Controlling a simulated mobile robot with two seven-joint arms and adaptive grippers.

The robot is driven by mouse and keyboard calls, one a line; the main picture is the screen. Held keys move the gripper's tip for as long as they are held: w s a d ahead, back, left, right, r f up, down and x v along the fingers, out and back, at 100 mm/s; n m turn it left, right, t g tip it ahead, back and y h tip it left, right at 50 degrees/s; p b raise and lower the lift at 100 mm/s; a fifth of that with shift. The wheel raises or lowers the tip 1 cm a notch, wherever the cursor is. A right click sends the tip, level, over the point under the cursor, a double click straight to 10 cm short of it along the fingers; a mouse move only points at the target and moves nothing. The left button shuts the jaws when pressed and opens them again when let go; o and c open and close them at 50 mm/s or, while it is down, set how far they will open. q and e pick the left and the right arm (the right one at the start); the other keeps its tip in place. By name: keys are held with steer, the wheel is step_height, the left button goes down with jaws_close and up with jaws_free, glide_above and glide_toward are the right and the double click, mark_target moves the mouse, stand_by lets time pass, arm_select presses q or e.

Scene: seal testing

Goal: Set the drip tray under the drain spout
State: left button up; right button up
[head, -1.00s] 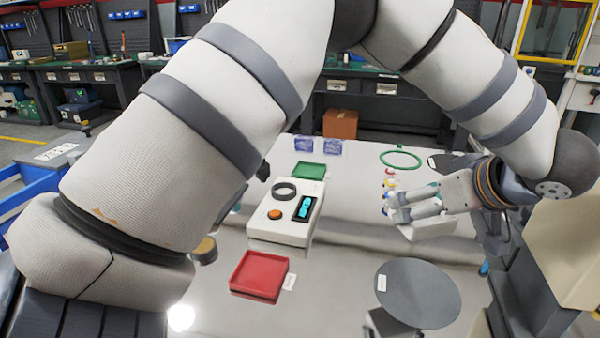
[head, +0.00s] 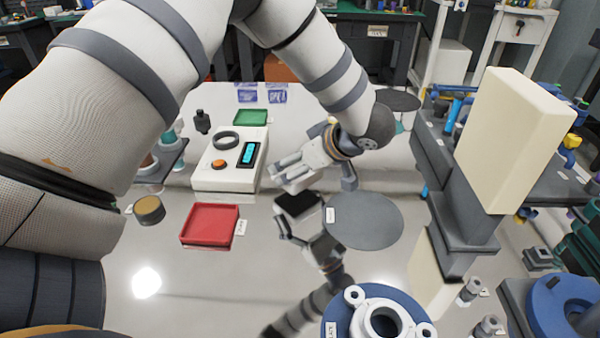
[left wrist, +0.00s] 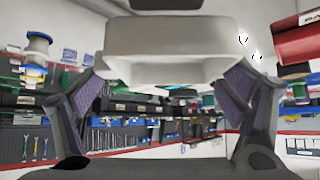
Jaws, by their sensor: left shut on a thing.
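My left gripper (head: 282,176) reaches in from the upper right of the work surface, its fingers pointing left. In the left wrist view, its two fingers (left wrist: 160,110) are on either side of a pale grey-white tray (left wrist: 175,42), which I take to be the drip tray, and it is shut on it. I cannot make out the drain spout for sure. My right gripper is not in view.
The white control box (head: 205,180) and red tray (head: 209,224) lie left. The grey disc (head: 362,220) lies right of the gripper. A tall cream block on a dark column (head: 515,140) stands right. A blue-and-white flanged part (head: 342,302) is at the bottom. The table mirrors my arm.

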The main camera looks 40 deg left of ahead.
arm_select(q)
step_height(320, 180, down, 3)
steer(key=shift+f, duration=0.15)
steer(key=o, duration=1)
steer(key=shift+c, duration=0.2)
